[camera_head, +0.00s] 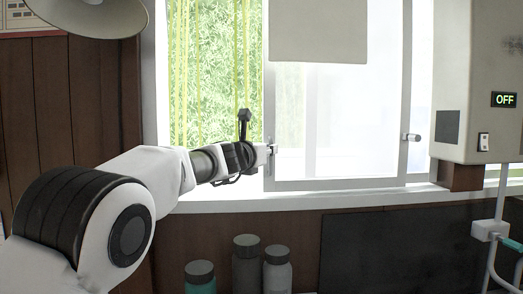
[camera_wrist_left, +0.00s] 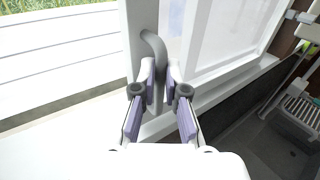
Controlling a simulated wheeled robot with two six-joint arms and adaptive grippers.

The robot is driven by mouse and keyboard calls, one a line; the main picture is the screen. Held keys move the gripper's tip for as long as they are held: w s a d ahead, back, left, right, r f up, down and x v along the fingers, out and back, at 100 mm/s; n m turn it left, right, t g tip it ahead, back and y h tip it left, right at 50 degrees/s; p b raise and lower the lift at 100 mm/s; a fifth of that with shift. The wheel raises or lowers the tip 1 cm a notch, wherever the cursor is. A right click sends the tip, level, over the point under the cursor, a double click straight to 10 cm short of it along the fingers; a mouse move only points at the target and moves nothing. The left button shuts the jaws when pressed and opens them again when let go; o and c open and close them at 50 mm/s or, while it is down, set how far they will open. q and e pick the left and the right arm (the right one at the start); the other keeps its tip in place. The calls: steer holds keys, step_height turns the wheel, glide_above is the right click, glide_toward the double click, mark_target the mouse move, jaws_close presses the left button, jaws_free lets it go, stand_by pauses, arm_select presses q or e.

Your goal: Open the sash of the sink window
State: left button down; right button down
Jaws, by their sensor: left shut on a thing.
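The sink window sash (camera_head: 335,184) is a grey-white framed pane of frosted glass. To its left is a clear gap with greenery showing, bounded by the white window frame (camera_head: 149,95). A grey curved handle (camera_wrist_left: 154,45) stands on the sash's edge upright in the left wrist view. My left gripper (camera_head: 270,149) reaches the sash's left upright in the head view. In the left wrist view my left gripper (camera_wrist_left: 160,88) has its fingers on both sides of the handle and is shut on it. My right gripper is not in view.
Several lidded bottles (camera_head: 247,262) stand below the sill. A grey box with an OFF display (camera_head: 503,100) hangs at the right. A lamp shade (camera_head: 90,18) hangs at the upper left. A dark sink (camera_wrist_left: 265,145) lies at the lower right of the wrist view.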

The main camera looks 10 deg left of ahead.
arm_select(q)
steer(key=shift+a+r, duration=0.1)
steer(key=shift+r, duration=0.2)
steer(key=c, duration=1.4)
jaws_free()
steer(key=shift+o, duration=1)
steer(key=shift+w+f, duration=0.1)
steer(key=shift+f, duration=0.05)
steer(key=v, duration=1.1)
steer(key=shift+s+a+f, duration=0.2)
steer(key=shift+s+a, duration=0.05)
steer(key=shift+a, duration=0.05)
steer(key=shift+f, duration=0.1)
